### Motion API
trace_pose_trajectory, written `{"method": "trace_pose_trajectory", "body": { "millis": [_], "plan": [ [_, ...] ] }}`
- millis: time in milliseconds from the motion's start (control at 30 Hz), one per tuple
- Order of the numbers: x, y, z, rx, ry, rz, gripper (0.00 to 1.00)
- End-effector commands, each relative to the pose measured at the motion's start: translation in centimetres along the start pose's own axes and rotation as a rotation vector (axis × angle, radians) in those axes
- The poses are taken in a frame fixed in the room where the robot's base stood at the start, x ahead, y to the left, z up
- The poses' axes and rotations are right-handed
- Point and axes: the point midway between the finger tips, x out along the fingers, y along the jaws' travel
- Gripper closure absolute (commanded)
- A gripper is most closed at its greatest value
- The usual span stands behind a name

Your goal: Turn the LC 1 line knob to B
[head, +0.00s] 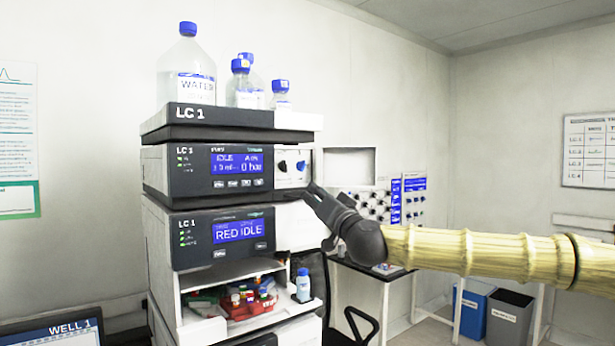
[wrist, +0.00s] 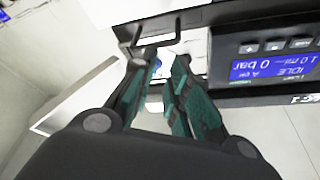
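The LC 1 stack stands left of centre in the head view. Its pump unit (head: 207,171) has a white side panel with a dark knob (head: 282,166) and a blue knob (head: 301,166). Their markings are too small to read, so I cannot tell which is the line knob or its setting. My gripper (head: 314,190) is just below and right of the panel. In the wrist view my gripper (wrist: 160,58) has its fingers apart, with a small blue part (wrist: 157,66) visible in the gap. I cannot tell whether the fingers touch it.
Bottles, including a large water bottle (head: 187,68), stand on the top tray (head: 205,117). A lower unit (head: 222,237) reads RED IDLE, above an open bay with vials and a small bottle (head: 303,286). A bench (head: 368,271), a chair and bins (head: 509,317) are behind.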

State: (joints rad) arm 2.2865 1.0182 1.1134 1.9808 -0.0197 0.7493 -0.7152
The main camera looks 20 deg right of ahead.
Motion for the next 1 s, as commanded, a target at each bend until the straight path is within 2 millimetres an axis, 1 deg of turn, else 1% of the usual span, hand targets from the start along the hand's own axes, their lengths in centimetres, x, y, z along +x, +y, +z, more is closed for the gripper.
{"method": "trace_pose_trajectory", "body": {
  "millis": [33, 100, 200, 367, 800, 1000],
  "plan": [
    [-0.1, 0.0, -1.8, 0.001, 0.024, -0.001, 0.83],
    [-0.1, -0.1, -3.2, -0.001, 0.045, -0.001, 0.83],
    [0.1, -0.1, -4.1, -0.003, 0.056, -0.001, 0.83],
    [1.6, -0.2, -4.3, -0.003, 0.056, -0.001, 0.83],
    [7.6, -0.2, -4.5, -0.001, 0.054, 0.0, 0.83],
    [9.7, -0.2, -4.6, -0.002, 0.055, -0.001, 0.83]
  ]
}}
